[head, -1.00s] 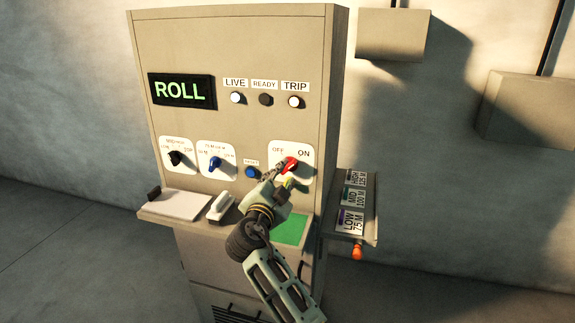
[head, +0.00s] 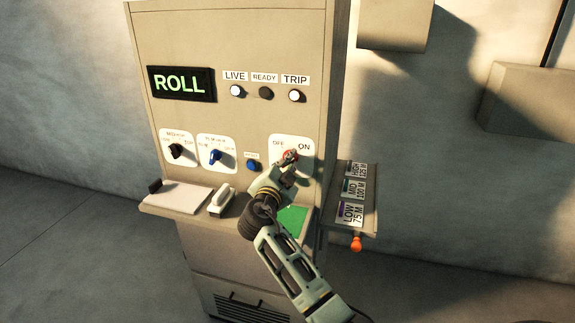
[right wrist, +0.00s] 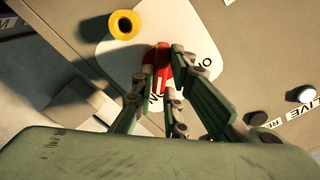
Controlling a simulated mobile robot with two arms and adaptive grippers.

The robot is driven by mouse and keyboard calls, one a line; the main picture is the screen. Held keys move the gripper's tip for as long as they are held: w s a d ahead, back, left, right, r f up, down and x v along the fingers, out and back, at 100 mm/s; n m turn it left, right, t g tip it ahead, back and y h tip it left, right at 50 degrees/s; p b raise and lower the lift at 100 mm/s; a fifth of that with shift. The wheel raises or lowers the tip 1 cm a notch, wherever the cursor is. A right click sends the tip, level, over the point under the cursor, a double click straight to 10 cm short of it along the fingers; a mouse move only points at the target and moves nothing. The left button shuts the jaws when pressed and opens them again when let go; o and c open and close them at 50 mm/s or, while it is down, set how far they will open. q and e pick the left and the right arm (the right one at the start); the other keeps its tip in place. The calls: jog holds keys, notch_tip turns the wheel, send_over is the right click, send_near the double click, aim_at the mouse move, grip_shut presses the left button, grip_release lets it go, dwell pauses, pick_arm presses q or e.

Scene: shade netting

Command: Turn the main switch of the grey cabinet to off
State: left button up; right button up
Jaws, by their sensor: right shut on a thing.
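The grey cabinet (head: 270,45) stands in front of me. Its red main switch (head: 291,153) sits on a white plate (head: 279,145) marked OFF on the left and ON on the right. My right gripper (head: 288,160) is at the switch. In the right wrist view the fingers (right wrist: 162,82) are shut on the red switch knob (right wrist: 161,58). The gripper hides much of the knob in the head view, so I cannot tell which mark it points to. My left gripper is not in view.
A black selector (head: 175,151), blue selector (head: 215,156) and blue button (head: 253,165) sit left of the switch. A yellow ring (right wrist: 125,25) is close by. A ledge below holds a white pad (head: 179,195) and a white-handled item (head: 221,201). A side shelf (head: 366,228) carries labels.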

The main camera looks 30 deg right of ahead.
jog(key=shift+f, duration=0.1)
grip_shut()
jog(key=n+b, duration=0.2)
jog(key=n, duration=0.4)
jog(key=n+b, duration=0.2)
jog(key=n, duration=0.4)
jog(key=n+b, duration=0.2)
jog(key=n, duration=0.4)
jog(key=shift+w+a, duration=0.3)
dwell(0.4)
jog(key=o, duration=0.8)
grip_release()
jog(key=shift+a, duration=0.1)
jog(key=v, duration=1.2)
